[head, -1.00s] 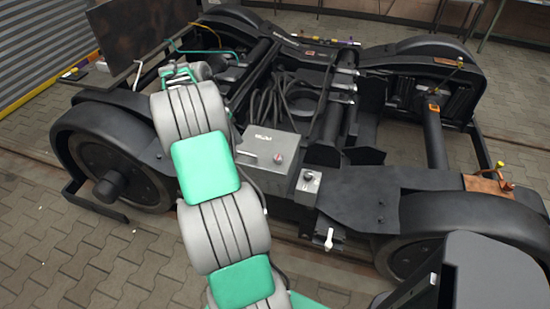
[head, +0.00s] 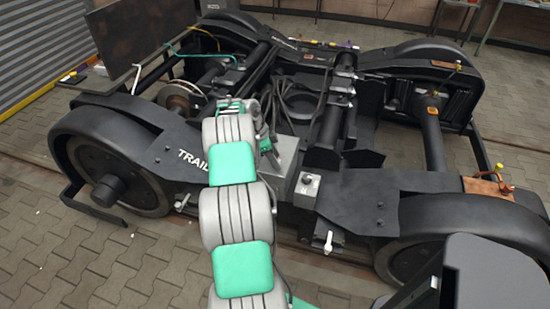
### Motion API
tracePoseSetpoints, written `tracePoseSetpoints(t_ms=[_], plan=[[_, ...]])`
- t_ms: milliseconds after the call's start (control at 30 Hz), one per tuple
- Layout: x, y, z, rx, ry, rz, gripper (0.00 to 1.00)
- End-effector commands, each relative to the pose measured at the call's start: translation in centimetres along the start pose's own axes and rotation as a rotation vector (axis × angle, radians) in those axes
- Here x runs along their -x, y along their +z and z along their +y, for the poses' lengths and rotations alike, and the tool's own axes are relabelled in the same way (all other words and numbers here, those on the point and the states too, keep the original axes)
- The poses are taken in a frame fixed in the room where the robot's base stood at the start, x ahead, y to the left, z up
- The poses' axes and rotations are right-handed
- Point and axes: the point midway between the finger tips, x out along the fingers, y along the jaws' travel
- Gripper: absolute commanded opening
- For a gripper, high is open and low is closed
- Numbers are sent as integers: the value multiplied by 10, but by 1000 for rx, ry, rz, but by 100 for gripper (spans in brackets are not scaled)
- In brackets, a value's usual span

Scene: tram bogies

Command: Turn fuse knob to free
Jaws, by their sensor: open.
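A small grey box with a dark round knob (head: 307,180) stands on the near side of the bogie frame, right of my arm. A larger grey box (head: 287,152) stands just left of it and is mostly covered by my arm. Its red knob is hidden. I cannot tell which of the two is the fuse knob, nor read any marks. My arm reaches up over the near frame, and its far end bends down beside the larger box. My gripper's fingers are hidden behind the arm.
A white-handled lever (head: 329,241) hangs on the near frame, below the small box. A copper-coloured plate (head: 488,186) with a yellow-tipped fitting lies at the right. Cables (head: 284,95) run inside the bogie. Paved floor (head: 60,250) is clear at the front left.

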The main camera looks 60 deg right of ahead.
Motion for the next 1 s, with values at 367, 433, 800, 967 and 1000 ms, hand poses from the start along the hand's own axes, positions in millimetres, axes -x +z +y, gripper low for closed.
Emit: tracePoseSetpoints(t_ms=[367, 433, 800, 967, 1000], plan=[[0, 0, 0, 1, 0, 0, 25], [1, 0, 0, 1, 0, 0, 19], [1, 0, 0, 2, 0, 0, 0], [1, 1, 0, 7, -3, 0, 0], [0, 1, 0, 12, -5, 0, 0]])
